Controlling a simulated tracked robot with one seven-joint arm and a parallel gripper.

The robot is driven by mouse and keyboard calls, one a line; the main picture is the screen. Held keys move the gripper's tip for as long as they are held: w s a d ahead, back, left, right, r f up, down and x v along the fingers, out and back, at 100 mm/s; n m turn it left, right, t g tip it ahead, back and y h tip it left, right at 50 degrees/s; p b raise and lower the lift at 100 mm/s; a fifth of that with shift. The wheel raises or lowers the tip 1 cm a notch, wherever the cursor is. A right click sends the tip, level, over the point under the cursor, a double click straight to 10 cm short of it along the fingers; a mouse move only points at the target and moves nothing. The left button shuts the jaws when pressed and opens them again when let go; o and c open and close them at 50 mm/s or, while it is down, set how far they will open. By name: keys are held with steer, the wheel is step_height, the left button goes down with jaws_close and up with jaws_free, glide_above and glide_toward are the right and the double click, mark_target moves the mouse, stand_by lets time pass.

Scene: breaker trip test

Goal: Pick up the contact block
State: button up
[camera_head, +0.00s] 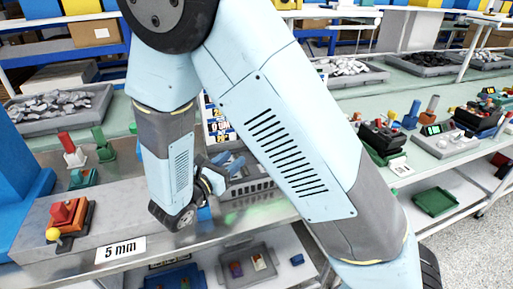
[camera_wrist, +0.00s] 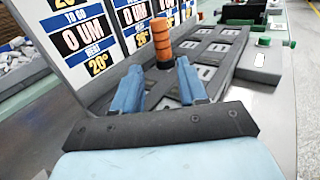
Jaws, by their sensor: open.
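My gripper (camera_wrist: 160,72) is open in the wrist view, its two blue fingers spread apart with nothing visibly held. Beyond and between the fingertips stands an upright orange ribbed piece (camera_wrist: 162,40) with a dark lower end. It rises at the left edge of a dark tray (camera_wrist: 225,35) with grey rectangular pieces in recesses. I cannot tell which piece is the contact block. In the head view my arm hides much of the middle of the bench, and the grip area is not clear there.
Sign boards (camera_wrist: 95,35) stand close on the left in the wrist view. In the head view, a red block with a yellow knob (camera_head: 65,218) sits by a "5 mm" label (camera_head: 120,249). A grey bin of metal parts (camera_head: 60,108) is at left; a green tray (camera_head: 436,202) lies lower right.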

steer(key=x, duration=0.8)
steer(key=shift+w+d, duration=0.15)
steer(key=shift+r+x, duration=0.15)
steer(key=shift+x, duration=1.15)
steer(key=shift+r+x, duration=0.15)
steer(key=shift+x, duration=1.15)
jaws_close()
